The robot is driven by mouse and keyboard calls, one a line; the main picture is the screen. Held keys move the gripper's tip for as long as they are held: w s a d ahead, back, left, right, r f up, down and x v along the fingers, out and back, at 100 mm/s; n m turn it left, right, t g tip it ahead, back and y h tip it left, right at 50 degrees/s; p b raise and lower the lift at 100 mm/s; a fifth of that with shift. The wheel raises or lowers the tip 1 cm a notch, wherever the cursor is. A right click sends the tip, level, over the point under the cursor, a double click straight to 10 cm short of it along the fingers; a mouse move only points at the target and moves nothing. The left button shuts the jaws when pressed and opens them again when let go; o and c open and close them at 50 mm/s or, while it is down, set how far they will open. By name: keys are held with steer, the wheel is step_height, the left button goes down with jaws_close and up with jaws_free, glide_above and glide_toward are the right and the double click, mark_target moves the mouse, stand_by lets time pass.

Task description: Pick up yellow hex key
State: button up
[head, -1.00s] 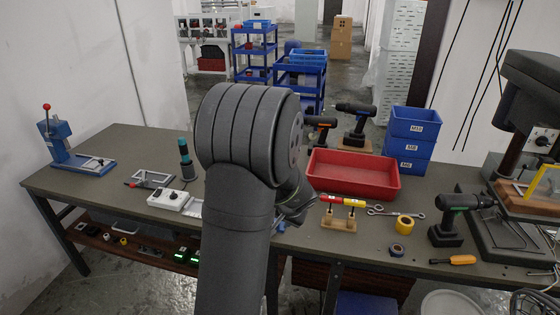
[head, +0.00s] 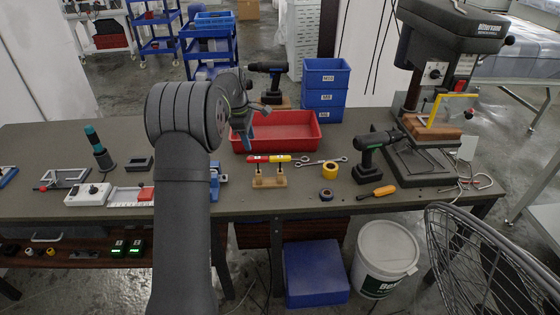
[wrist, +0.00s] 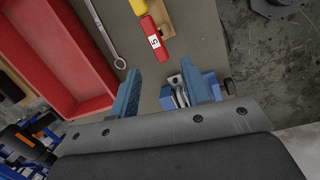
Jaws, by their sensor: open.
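The yellow hex key (head: 281,158) stands upright in a small wooden stand (head: 270,183), right of a red hex key (head: 257,159). In the wrist view the yellow handle (wrist: 136,6) is cut by the top edge, just past the red handle (wrist: 151,37). My gripper (wrist: 166,84) is open and empty, its blue fingers apart and short of both handles. In the head view my gripper (head: 261,108) is above the front left of the red tray, behind and above the stand, partly hidden by my arm.
A red tray (head: 300,148) lies behind the stand. A blue vise (head: 215,178) is to its left; wrenches (head: 325,161), yellow tape (head: 328,171) and a drill (head: 374,146) are to its right. Stacked blue bins (head: 324,90) stand behind.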

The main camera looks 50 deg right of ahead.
mark_target(279, 157)
steer(key=s+d+r+n+g+h, duration=0.1)
steer(key=s+d+r+n+g, duration=0.1)
steer(key=d+r, duration=0.25)
steer(key=x, duration=1.2)
steer(key=shift+s+d+f, duration=0.15)
steer(key=shift+s+d, duration=0.15)
steer(key=x, duration=0.5)
steer(key=shift+s+a+f, duration=0.1)
steer(key=shift+s+a, duration=0.1)
steer(key=shift+a, duration=0.1)
jaws_close()
